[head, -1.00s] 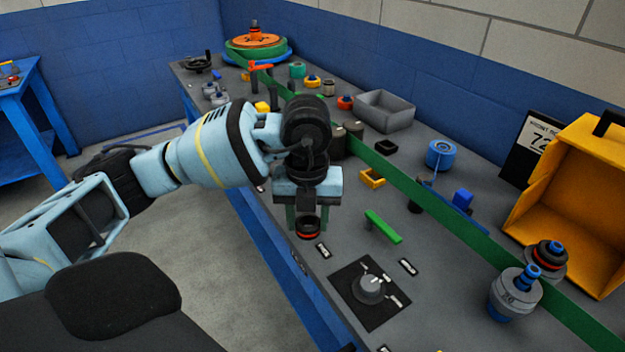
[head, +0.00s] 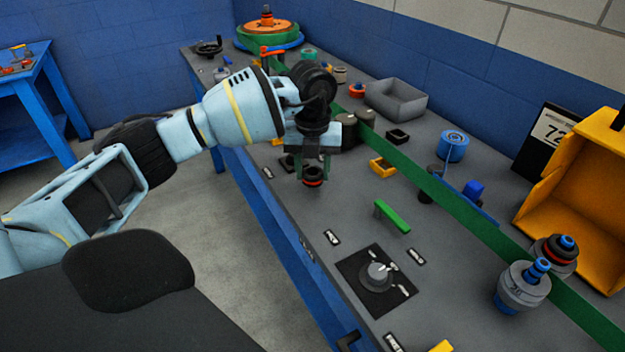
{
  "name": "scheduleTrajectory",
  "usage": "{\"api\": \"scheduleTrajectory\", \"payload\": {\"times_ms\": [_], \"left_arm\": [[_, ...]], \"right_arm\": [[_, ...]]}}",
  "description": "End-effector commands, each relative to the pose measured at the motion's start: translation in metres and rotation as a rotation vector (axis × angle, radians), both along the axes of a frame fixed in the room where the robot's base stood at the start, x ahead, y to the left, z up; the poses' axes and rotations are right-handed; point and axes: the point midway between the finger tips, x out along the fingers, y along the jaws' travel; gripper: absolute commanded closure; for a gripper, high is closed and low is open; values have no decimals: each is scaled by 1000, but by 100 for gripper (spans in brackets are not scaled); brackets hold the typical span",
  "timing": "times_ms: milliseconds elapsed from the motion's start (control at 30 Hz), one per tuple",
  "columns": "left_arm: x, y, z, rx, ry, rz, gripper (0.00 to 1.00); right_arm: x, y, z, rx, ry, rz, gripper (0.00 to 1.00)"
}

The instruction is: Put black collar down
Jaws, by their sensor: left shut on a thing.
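My left gripper (head: 313,168) comes in from the left and points down over the near half of the grey bench (head: 330,290). It is shut on the black collar (head: 313,181), a small dark ring with a red-orange band, at its fingertips. The collar looks upright. I cannot tell whether it hangs above the bench or touches it. A dark patch (head: 287,163) shows on the bench just left of the fingers, partly hidden by the gripper. My right gripper is not in view.
A green strip (head: 445,197) runs along the bench. A green bar (head: 392,216), a yellow square frame (head: 382,167) and a knob on a black plate (head: 377,274) are right of the gripper. A grey tray (head: 397,100) stands behind, a yellow bin (head: 570,190) at right.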

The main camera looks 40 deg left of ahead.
Motion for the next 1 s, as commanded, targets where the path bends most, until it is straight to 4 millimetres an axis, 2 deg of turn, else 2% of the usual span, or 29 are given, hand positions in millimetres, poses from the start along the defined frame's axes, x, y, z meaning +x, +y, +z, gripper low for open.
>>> {"api": "scheduleTrajectory", "payload": {"times_ms": [100, 200, 600, 633, 767, 800, 1000], "left_arm": [[-2, -1, -22, 1, 6, -2, 82], [-2, -1, -32, 0, 5, -2, 82], [-2, -1, -37, 1, 3, -1, 82], [-2, -1, -37, 1, 3, -1, 56], [-2, -1, -37, 1, 3, -1, 39], [-2, -1, -37, 0, 4, -1, 36], [-2, -1, -37, 0, 4, -1, 36]], "right_arm": [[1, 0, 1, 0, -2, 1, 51], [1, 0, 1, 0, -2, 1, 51], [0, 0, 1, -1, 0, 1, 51], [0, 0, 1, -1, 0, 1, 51], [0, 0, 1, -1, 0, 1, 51], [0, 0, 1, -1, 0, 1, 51], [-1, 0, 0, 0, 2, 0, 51]]}}
